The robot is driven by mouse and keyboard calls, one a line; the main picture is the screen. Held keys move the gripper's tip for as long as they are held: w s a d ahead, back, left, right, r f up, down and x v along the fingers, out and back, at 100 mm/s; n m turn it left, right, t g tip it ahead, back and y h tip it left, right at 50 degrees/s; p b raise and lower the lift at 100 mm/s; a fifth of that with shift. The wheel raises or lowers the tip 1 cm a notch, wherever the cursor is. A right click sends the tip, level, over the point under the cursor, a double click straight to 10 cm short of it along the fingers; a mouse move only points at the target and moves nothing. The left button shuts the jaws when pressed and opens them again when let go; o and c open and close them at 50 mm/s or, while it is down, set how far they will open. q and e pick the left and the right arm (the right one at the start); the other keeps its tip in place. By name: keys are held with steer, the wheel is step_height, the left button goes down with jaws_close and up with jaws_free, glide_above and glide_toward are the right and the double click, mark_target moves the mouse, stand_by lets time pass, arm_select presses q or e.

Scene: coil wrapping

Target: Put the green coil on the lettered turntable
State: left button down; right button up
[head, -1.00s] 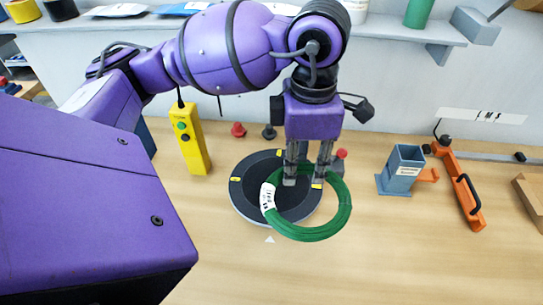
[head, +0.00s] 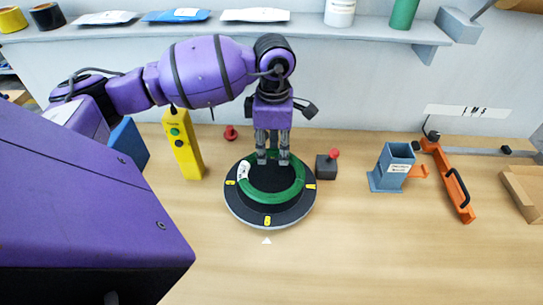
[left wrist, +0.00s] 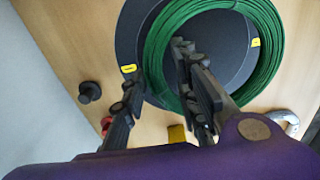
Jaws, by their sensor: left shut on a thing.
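The green coil (head: 272,202) is a wire ring with a white label, lying flat over the dark round turntable (head: 268,221), which has yellow lettered tags on its rim. The coil is roughly centred inside the rim; whether it rests on the surface or hangs just above is hard to tell. My left gripper (head: 272,162) points down and is shut on the coil's far side. In the left wrist view, its fingers straddle the coil's band (left wrist: 158,55), above the turntable (left wrist: 128,40). My right gripper is not in view.
A yellow button box (head: 182,145) stands left of the turntable, and a dark box with a red button (head: 327,165) is close at right. A blue-grey holder (head: 392,168) and an orange-handled tool (head: 450,180) are further right. The front of the table is clear.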

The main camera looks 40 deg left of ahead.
mark_target(272, 166)
arm_select(q)
steer(key=shift+w+a+f, duration=0.25)
steer(key=shift+a+f, duration=0.05)
steer(key=shift+f, duration=0.1)
steer(key=shift+w+a+f, duration=0.1)
steer(key=shift+a+f, duration=0.1)
steer(key=shift+f, duration=1.8)
steer(key=c, duration=1.4)
jaws_free()
steer(key=shift+o, duration=0.2)
step_height(272, 166, up, 12)
steer(key=shift+r, duration=0.25)
